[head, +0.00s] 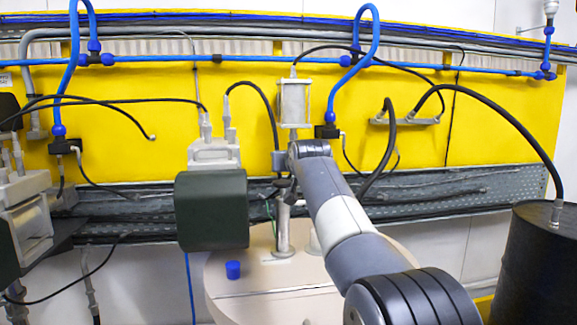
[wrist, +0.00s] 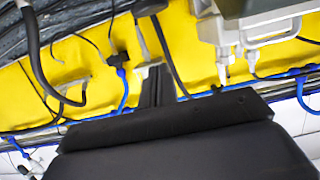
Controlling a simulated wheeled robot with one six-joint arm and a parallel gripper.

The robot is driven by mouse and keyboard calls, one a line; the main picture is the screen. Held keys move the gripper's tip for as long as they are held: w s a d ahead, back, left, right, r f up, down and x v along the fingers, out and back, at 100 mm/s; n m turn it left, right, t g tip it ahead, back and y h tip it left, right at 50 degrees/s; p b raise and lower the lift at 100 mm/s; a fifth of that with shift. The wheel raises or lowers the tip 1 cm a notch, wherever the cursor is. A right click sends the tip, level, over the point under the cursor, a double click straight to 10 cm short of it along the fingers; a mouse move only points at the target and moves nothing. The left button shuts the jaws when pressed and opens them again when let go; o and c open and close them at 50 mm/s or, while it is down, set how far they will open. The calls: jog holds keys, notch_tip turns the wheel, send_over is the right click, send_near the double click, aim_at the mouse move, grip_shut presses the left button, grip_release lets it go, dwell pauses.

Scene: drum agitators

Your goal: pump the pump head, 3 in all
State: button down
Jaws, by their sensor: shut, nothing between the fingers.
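A pale drum (head: 225,275) stands below the wall rails, with a blue cap (head: 233,270) on its lid. A light metal post (head: 283,235) rises from the lid; it may belong to the pump, but I cannot tell the pump head for certain. My gripper (head: 281,187) is at the upper end of this post, seen small and partly hidden by my wrist. Whether it touches the post is unclear. In the wrist view my gripper (wrist: 156,88) shows dark fingers together, with nothing visible between them.
A dark green motor box (head: 211,210) hangs just left of my gripper. A grey-white box (head: 294,103) is above my wrist on the yellow wall panel (head: 330,160). Blue air pipes and black hoses cross the panel. A black drum (head: 535,265) stands at the right.

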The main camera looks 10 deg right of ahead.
jog(key=p, duration=0.4)
send_over(285, 187)
jog(key=shift+w+f, duration=0.15)
jog(key=shift+f, duration=0.75)
notch_tip(285, 187, down, 2)
jog(key=shift+f+b, duration=0.2)
jog(key=shift+b, duration=0.15)
jog(key=shift+f, duration=0.9)
jog(key=shift+f, duration=0.1)
jog(key=shift+f+b, duration=1.2)
jog(key=shift+f, duration=0.65)
jog(key=b+v, duration=0.4)
jog(key=v, duration=0.7)
